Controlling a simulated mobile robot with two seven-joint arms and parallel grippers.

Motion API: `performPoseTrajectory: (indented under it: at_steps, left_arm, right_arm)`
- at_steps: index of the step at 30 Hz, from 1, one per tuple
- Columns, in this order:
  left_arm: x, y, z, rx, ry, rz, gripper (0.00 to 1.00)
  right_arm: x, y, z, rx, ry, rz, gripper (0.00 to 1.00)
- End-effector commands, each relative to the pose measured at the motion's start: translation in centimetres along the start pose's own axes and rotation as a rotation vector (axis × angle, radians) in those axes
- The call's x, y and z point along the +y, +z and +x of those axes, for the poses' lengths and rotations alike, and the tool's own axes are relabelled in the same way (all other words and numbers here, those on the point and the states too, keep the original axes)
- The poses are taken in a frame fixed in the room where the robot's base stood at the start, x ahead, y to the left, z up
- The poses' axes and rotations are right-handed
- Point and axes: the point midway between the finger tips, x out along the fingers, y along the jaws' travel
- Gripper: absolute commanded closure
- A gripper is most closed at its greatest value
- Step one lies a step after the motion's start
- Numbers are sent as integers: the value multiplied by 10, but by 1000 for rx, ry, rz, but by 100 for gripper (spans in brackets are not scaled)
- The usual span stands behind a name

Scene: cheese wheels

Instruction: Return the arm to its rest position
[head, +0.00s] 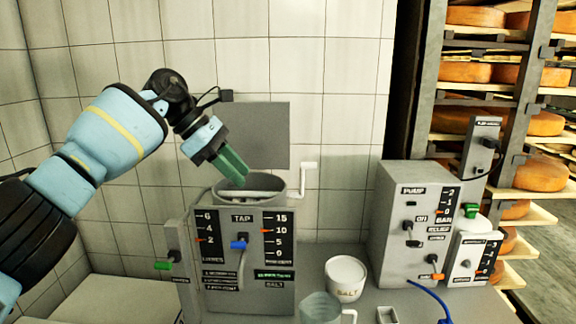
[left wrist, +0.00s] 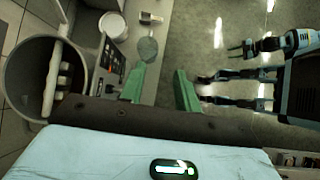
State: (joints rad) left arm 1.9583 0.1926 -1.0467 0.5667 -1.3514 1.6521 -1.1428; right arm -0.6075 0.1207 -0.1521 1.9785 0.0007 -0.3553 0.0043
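My left arm comes in from the left in the head view. Its gripper (head: 236,168) has green fingers that point down, close above the round grey vat (head: 292,190) on the tap unit. In the left wrist view the two fingers (left wrist: 160,84) stand apart with bare floor showing between them, so the gripper is open and empty. The vat (left wrist: 14,75) lies to the left of the fingers there, with a pale bar across its mouth.
The tap unit (head: 243,300) has dials and a blue-handled lever. A white salt tub (head: 346,270) and a clear jug (head: 318,308) stand right of it. A pump unit (head: 392,225) is further right, before shelves of cheese wheels (head: 466,72). A grey panel (head: 255,130) is on the tiled wall.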

Motion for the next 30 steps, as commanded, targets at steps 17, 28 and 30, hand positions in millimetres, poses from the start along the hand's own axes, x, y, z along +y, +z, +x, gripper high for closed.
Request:
performPoseTrajectory:
  at_steps: [17, 28, 30]
  left_arm:
    - [-60, -4, 224, -782, -258, -606, 68]
    - [-105, -56, 279, -1225, -401, -1268, 68]
    - [-114, -73, 287, -1299, -423, -1410, 68]
  right_arm:
    - [0, 0, -2, 0, 0, 0, 64]
    - [-2, -4, -2, 6, 2, 9, 64]
    - [-2, -4, -2, 7, 2, 9, 64]
